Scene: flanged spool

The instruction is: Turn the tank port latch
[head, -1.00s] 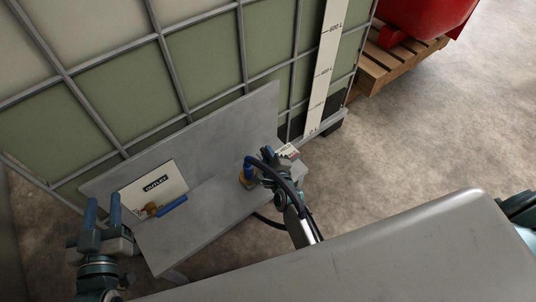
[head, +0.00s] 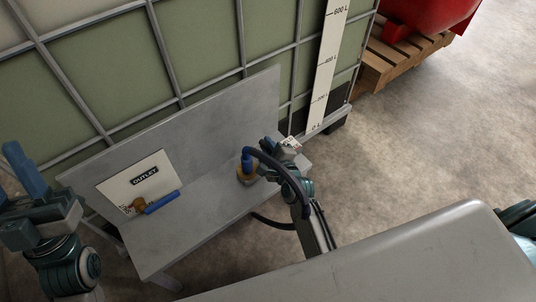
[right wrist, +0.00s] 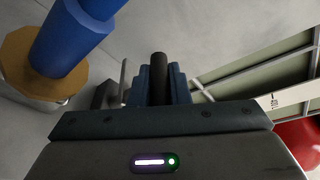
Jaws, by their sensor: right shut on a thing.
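In the head view my right gripper (head: 280,148) is low over the grey bench, beside a brass-coloured port fitting (head: 247,178) with a blue upright part. In the right wrist view its blue fingers (right wrist: 158,88) are shut on a dark round bar (right wrist: 160,70), which I take for the latch handle; its far end is hard to make out. The fitting's brass collar (right wrist: 22,62) and blue part stand left of the fingers, apart from them. My left gripper (head: 28,172) is at the left edge, away from the fitting; its finger gap is unclear.
A white OUTLET plate (head: 125,186) with a brass valve and blue lever (head: 162,202) is left on the bench (head: 190,235). A black hose (head: 288,176) arches over my right gripper. The caged tank (head: 205,75) stands behind. Floor at right is clear before a pallet (head: 402,60).

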